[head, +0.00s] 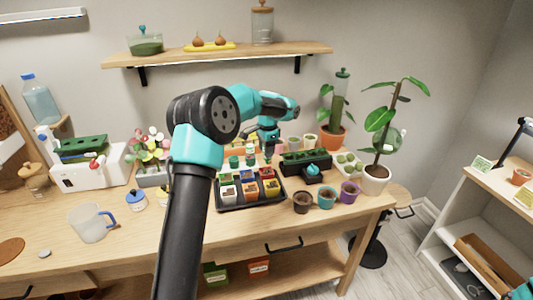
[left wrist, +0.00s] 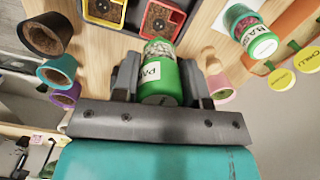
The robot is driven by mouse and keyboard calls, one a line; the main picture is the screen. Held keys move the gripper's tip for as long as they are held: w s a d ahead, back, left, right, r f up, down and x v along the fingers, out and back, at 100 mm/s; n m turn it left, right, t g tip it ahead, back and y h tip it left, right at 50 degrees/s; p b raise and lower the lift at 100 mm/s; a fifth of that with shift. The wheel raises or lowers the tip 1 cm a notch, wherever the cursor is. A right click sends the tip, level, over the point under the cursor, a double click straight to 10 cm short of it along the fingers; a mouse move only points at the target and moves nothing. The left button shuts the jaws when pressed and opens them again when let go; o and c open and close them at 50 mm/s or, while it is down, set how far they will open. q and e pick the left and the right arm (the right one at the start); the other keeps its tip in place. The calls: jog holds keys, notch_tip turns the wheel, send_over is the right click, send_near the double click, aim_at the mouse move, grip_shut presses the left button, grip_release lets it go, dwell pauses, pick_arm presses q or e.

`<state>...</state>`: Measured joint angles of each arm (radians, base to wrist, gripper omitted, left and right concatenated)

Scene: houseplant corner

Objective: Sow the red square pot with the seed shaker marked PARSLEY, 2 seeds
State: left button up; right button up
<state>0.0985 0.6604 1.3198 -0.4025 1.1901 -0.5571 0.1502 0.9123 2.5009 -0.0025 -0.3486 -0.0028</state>
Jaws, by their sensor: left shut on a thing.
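My left gripper (head: 268,152) is shut on a green shaker (left wrist: 161,76) with a white label; only the letters "PA" can be read in the left wrist view. The shaker has a pale speckled end pointing away from the wrist. The red square pot (left wrist: 166,18), filled with brown soil, shows just beyond that end. In the head view the red pot (head: 266,172) is in the back right of the black tray (head: 252,207), just below my gripper. My right gripper is not in view.
A yellow square pot (left wrist: 104,10) adjoins the red one. Round brown (head: 302,203), teal (head: 327,198) and purple (head: 349,192) pots stand right of the tray. Another green shaker (left wrist: 250,35), marked "BAS", stands near. A black planter (head: 305,162) stands behind right.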

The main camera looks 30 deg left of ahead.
pick_arm(q)
jog(key=shift+r, duration=1.35)
